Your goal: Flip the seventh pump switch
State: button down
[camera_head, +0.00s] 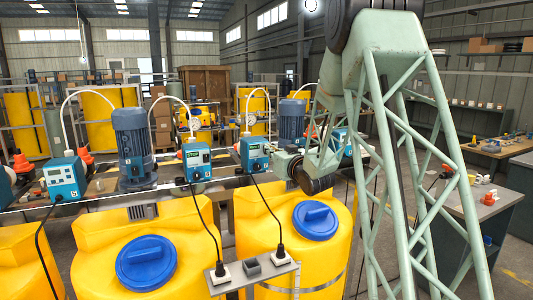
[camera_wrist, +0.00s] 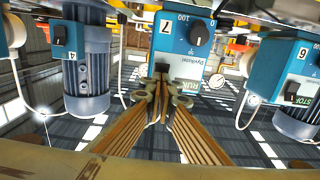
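The seventh pump (camera_wrist: 180,45) is a blue box marked 7, upside down in the middle of the wrist view. It has a round black knob (camera_wrist: 198,33), a display that appears to read RUN (camera_wrist: 183,87), and a small black switch (camera_wrist: 161,68) on its face. My gripper (camera_wrist: 162,92) has its fingers drawn together, with nothing seen between them. Its tips are right by the switch; I cannot tell whether they touch. In the head view the pump (camera_head: 254,153) stands just left of my arm's end, and the fingertips are hard to make out.
Pump 6 (camera_wrist: 284,68), with its display reading STOP, stands beside it. A blue motor (camera_wrist: 85,65) is on the other side. Yellow tanks (camera_head: 270,210) with blue lids stand in front. Black cables hang from the pumps to sockets (camera_head: 220,273).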

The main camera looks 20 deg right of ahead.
jog(key=s+b, duration=0.4)
jog(key=s, duration=0.2)
jog(key=shift+s, duration=0.4)
dwell(0.3)
jog(key=shift+a, duration=0.1)
dwell(0.5)
jog(key=s+a+g+h+b, duration=0.1)
jog(key=s+a+g, duration=0.2)
jog(key=s+a, duration=0.5)
jog(key=s+a+g+h, duration=0.1)
jog(key=s+a+g, duration=0.3)
jog(key=s, duration=0.8)
jog(key=s+a+f+g, duration=0.2)
jog(key=s+a, duration=0.2)
jog(key=s, duration=0.9)
jog(key=s+a+f+g+y, duration=0.1)
jog(key=s+a, duration=0.4)
jog(key=s, duration=0.9)
jog(key=s+a+f+g+y, duration=0.1)
jog(key=s+a+f+g, duration=0.3)
jog(key=s, duration=1)
jog(key=shift+a+f+b, duration=0.3)
jog(key=shift+a+b, duration=0.1)
jog(key=shift+a, duration=0.2)
